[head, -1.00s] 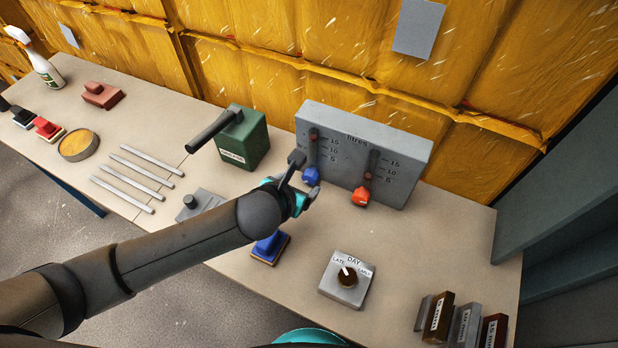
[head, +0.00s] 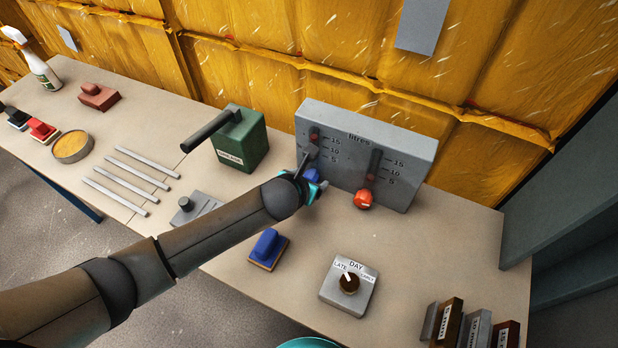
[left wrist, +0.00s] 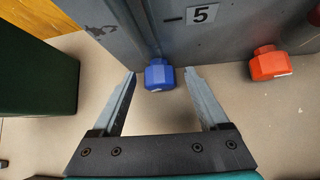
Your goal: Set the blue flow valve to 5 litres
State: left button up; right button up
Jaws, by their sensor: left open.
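The blue valve knob (head: 313,174) sits low at the front of the grey litres panel (head: 405,150), under the left scale marked 15, 10, 5. In the left wrist view the blue knob (left wrist: 159,75) lies between the fingertips, with the 5 label (left wrist: 204,14) up to its right. A small red mark (head: 314,134) shows high in the left slot, near 15. My left gripper (head: 313,167) is open around the knob, with gaps visible on both sides in the wrist view (left wrist: 160,73). It partly hides the left scale and knob.
A red-orange knob (head: 363,198) sits right of the blue one. A blue-handled stamp (head: 267,248) and a DAY dial box (head: 347,288) are in front. Metal rods and a shallow round tin lie left.

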pick_arm(q)
grip_shut()
dwell(0.5)
jog(key=shift+a+r+n+h+p, duration=0.1)
jog(key=shift+a+n+h+p, duration=0.2)
jog(key=shift+h+p, duration=0.35)
jog(key=shift+w+n+g+h+p, duration=0.15)
jog(key=shift+n+g+h+p, duration=0.15)
jog(key=shift+g+p, duration=0.1)
jog(key=shift+a+h, duration=0.1)
jog(key=shift+h, duration=0.25)
jog(key=shift+f+n+h+b, duration=0.25)
jog(key=shift+n+h+b, duration=0.15)
jog(key=shift+h+b, duration=0.1)
jog(key=shift+a+n+g+h+b, duration=0.1)
jog(key=shift+n+g+h+b, duration=0.35)
jog(key=shift+h+b, duration=0.55)
